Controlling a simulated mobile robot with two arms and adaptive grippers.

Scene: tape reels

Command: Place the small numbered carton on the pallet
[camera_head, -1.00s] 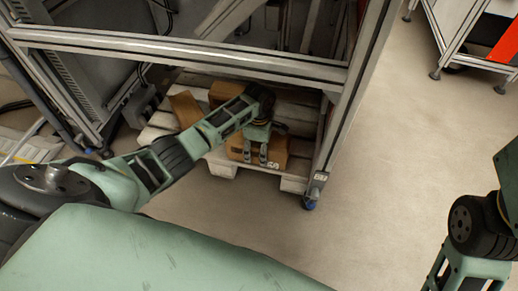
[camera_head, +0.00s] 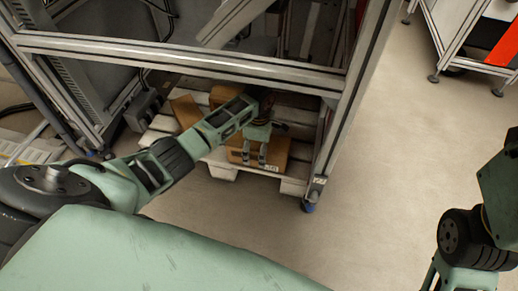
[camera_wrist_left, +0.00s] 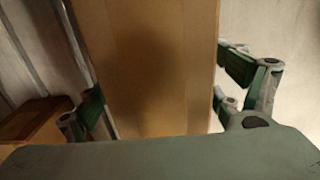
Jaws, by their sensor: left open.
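A brown carton (camera_head: 274,150) with a small white label on its near edge sits at the front of the wooden pallet (camera_head: 222,171). Whether it bears a number is too small to read. My left gripper (camera_head: 254,156) reaches down over this carton and is open. In the left wrist view, a brown carton (camera_wrist_left: 150,65) stands between the spread fingers of my left gripper (camera_wrist_left: 165,98). A gap shows on the right finger's side; contact on the left is unclear. My right arm is at the right edge, with its gripper out of frame.
Two more brown cartons, one at the left (camera_head: 185,111) and one at the back (camera_head: 222,94), are on the pallet. A metal frame (camera_head: 190,58) crosses above it, with a post (camera_head: 350,95) close on the right. The floor (camera_head: 400,150) to the right is clear.

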